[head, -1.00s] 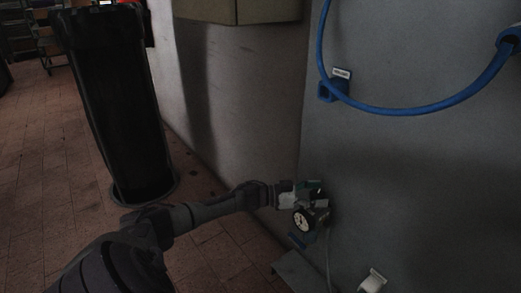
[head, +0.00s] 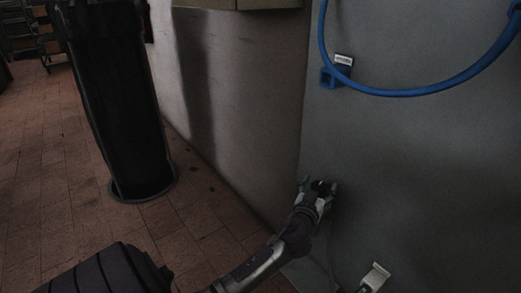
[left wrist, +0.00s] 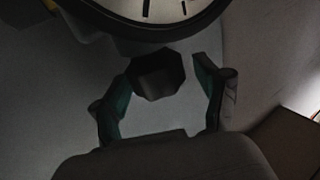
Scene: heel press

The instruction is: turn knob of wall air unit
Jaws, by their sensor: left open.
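The air unit's dark, many-sided knob (left wrist: 157,75) shows in the left wrist view, just below the white dial of a round gauge (left wrist: 150,12). My left gripper (head: 319,186) is open at the grey wall in the head view, and its arm and hand hide most of the unit there. In the left wrist view, its green-padded fingers (left wrist: 163,80) stand on either side of the knob, near their tips. My right gripper is not in view.
A blue hose (head: 400,92) hangs above from a blue wall holder (head: 336,76). A white fitting (head: 375,275) sits low on the wall to the right. A tall black bin (head: 118,110) stands on the tiled floor at left. The floor between is clear.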

